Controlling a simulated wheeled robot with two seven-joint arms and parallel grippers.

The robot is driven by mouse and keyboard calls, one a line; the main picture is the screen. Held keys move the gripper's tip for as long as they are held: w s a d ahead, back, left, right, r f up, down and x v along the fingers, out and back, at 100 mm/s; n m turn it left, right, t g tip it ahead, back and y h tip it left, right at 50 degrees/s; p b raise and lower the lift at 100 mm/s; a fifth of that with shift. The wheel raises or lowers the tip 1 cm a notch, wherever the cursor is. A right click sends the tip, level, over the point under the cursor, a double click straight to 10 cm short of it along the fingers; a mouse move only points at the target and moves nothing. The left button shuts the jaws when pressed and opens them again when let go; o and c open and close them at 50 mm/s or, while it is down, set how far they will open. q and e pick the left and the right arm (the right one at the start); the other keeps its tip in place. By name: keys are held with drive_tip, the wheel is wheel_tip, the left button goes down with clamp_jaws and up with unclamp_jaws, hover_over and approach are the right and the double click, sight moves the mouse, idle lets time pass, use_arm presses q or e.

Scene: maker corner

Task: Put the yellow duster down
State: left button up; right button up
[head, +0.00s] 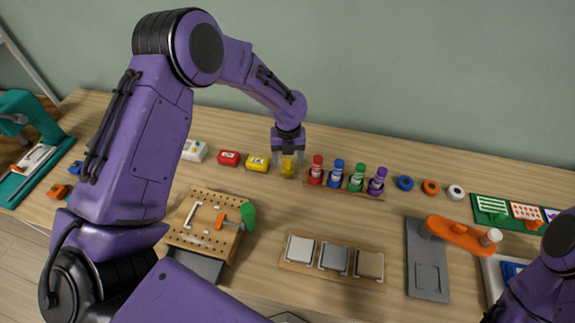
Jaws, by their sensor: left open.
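The yellow duster (288,170) appears to rest on the wooden table, just left of the row of coloured bottles. My left gripper (288,161) points down over it, with one finger on each side of its upper part. The fingers are open, and I cannot tell whether either touches the duster. Part of the duster's top is hidden by the gripper. Part of my right arm shows at the lower right corner, but its gripper is out of view.
A yellow box (257,163) and a red box (229,158) lie left of the duster. Right of it, a rack holds a red bottle (316,170) and several others. A pegboard (188,237) and a tray of square blocks (311,268) lie nearer me.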

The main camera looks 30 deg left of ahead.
sight(288, 159)
use_arm(q)
wheel_tip(288, 159, up, 8)
drive_tip(key=shift+r+b, duration=0.1)
drive_tip(key=shift+b, duration=0.4)
